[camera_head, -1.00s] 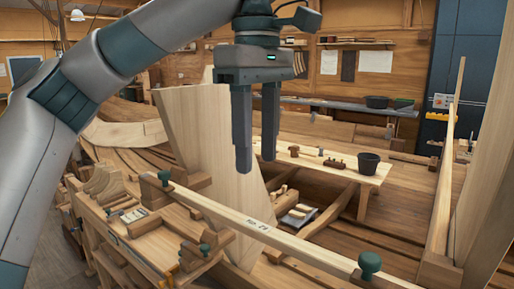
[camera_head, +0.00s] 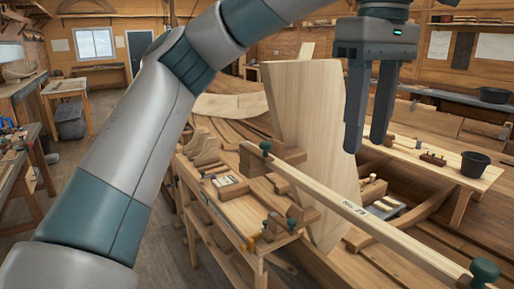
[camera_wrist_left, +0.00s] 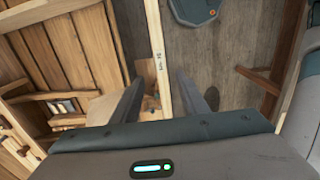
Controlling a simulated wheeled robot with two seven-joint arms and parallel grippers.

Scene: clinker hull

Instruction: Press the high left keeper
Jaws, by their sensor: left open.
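A long pale plank (camera_head: 345,207) marked with a number runs from the left keeper toward the lower right. A green-knobbed keeper (camera_head: 265,147) is at its upper left end. Another green knob (camera_head: 484,271) is at its near right end, and a lower one (camera_head: 293,214) is on the bench below. My left gripper (camera_head: 365,146) is open and empty, fingers pointing down, to the right of the upper left keeper in the picture. In the left wrist view the plank (camera_wrist_left: 157,60) shows between the open fingers (camera_wrist_left: 160,98). My right gripper is not in view.
A broad upright board (camera_head: 310,130) stands behind the plank, left of my gripper. A workbench (camera_head: 215,215) with wooden blocks is below. A black bucket (camera_head: 474,165) stands on a bench at right. Open floor (camera_head: 165,240) lies at left.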

